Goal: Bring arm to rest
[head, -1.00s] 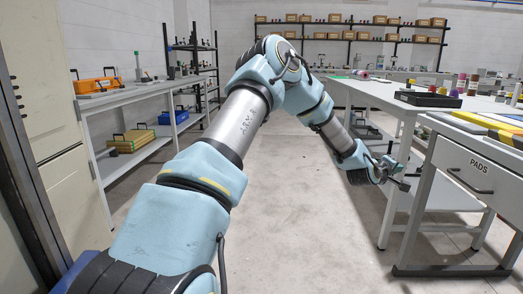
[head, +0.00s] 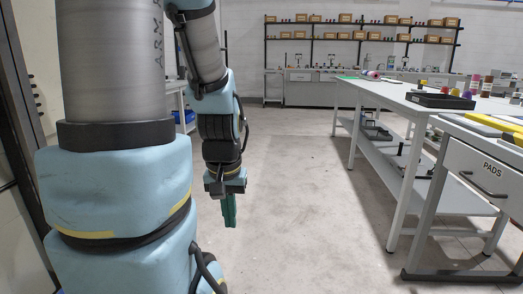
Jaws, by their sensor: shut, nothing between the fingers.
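My gripper (head: 229,210) hangs at the end of my folded arm, left of the picture's middle. Its green fingers point down over the open floor and are shut with nothing between them. My light blue and grey arm fills the left side of the view, with its upper part upright and close to the camera. The gripper is apart from the tables and touches nothing that I can see.
A long white table (head: 375,92) stands on the right, with a black tray (head: 440,100) on it. Shelves with boxes (head: 360,30) line the back wall. The concrete floor (head: 310,220) between is clear.

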